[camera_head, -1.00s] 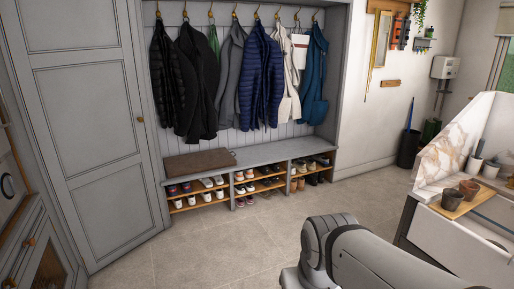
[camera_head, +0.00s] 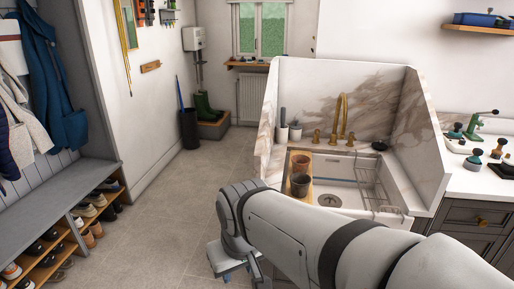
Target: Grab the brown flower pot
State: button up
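The brown flower pot (camera_head: 300,162) stands upright on a wooden board (camera_head: 293,197) at the left side of the white sink. A dark grey pot (camera_head: 300,187) stands in front of it on the same board and is close to it. My arm crosses the lower middle of the view, in front of the sink, and bends downward at its left end. My gripper's fingers cannot be made out. Nothing of mine touches the pots.
The white sink (camera_head: 347,196) has a brass tap (camera_head: 341,117), a wire rack (camera_head: 375,185) and a marble splashback (camera_head: 310,90). A dark cabinet (camera_head: 478,218) stands right of it. The shoe bench (camera_head: 45,200) is at left. The tiled floor (camera_head: 165,200) between is clear.

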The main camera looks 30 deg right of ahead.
aim_at(300, 166)
jog(key=z, duration=0.8)
jog(key=i, duration=1.55)
jog(key=z, duration=0.7)
jog(key=k, duration=0.65)
jog(key=z, duration=0.25)
jog(key=i, duration=0.75)
jog(key=u, duration=0.15)
